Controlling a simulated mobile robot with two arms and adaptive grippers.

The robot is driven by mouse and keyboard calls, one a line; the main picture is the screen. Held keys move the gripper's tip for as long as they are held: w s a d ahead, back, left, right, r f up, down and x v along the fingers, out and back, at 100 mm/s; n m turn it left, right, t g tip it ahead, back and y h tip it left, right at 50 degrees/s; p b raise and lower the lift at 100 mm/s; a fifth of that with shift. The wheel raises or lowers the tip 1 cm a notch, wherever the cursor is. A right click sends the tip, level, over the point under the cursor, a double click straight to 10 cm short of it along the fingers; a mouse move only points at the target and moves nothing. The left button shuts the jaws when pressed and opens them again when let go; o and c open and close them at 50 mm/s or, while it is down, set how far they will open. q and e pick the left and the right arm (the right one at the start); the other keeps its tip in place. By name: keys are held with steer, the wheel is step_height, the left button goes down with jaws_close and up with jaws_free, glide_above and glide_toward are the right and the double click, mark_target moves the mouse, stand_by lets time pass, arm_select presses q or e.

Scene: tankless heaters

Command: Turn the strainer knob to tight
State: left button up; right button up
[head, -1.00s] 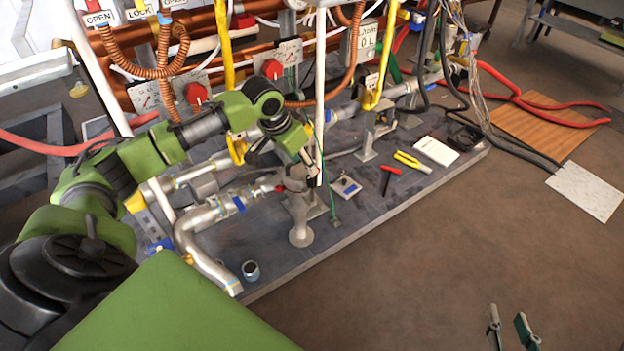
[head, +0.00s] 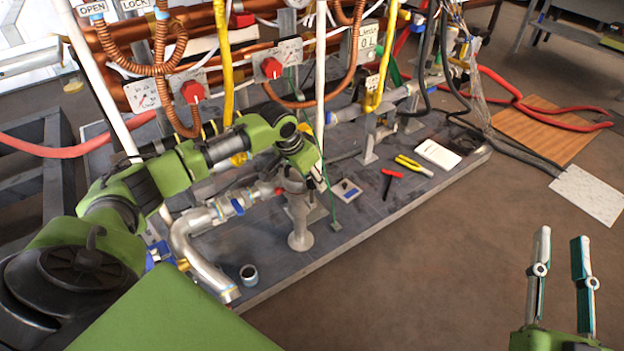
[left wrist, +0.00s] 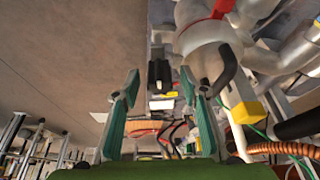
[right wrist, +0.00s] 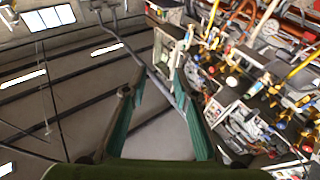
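The grey strainer body (head: 297,188) stands at the end of the silver pipe run near the board's front edge. In the left wrist view a pale rounded body (left wrist: 203,38) with a red band and a black lever-like part (left wrist: 228,66) sits at upper right; I cannot tell for sure which part is the strainer knob. My left gripper (head: 319,180) is just right of the strainer in the head view. Its fingers are apart and empty in the left wrist view (left wrist: 160,84). My right gripper (head: 560,245) is open and empty over the floor at right, also seen in its wrist view (right wrist: 153,88).
Red knobs (head: 193,91) on white plates and copper hoses are behind my left arm. A white upright pipe (head: 320,80) passes close to the left gripper.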

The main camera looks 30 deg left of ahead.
arm_select(q)
steer(key=c, duration=1.1)
steer(key=shift+c, duration=0.2)
